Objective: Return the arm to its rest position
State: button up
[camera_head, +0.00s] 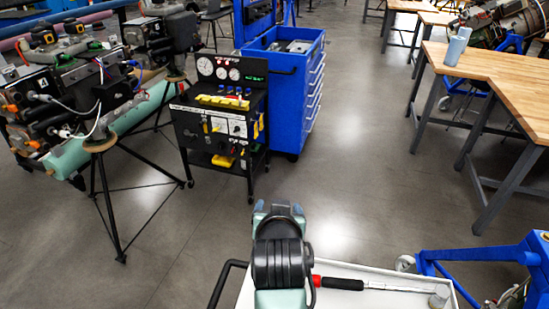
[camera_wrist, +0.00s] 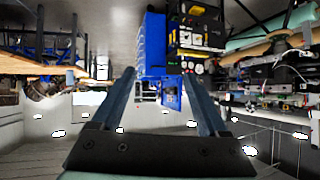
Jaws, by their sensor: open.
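My arm (camera_head: 281,262) shows at the bottom centre of the head view, above the left part of a white tray. It points away from the camera, toward open floor. My gripper (camera_wrist: 158,78) is open in the wrist view, with its two fingers spread wide apart. Nothing is between them but distant background. The wrist picture is upside down, with the ceiling at the bottom. In the head view the gripper (camera_head: 279,207) is small and partly hidden behind the dark wrist link.
The white tray (camera_head: 400,272) holds a tool with a black handle (camera_head: 343,284), close right of my arm. A black gauge cart (camera_head: 222,120) and blue tool cabinet (camera_head: 283,85) stand ahead. A turbine stand (camera_head: 100,190) is left, a wooden bench (camera_head: 510,85) right. The middle floor is clear.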

notch_tip(320, 180, up, 27)
jog(key=s+a+n+t+b, duration=0.1)
jog(key=s+t+b, duration=0.15)
jog(key=t, duration=0.65)
jog(key=s+r+t, duration=0.7)
jog(key=s+r, duration=0.8)
jog(key=r, duration=0.1)
jog(key=shift+d+r+b, duration=0.25)
jog(key=shift+b, duration=0.15)
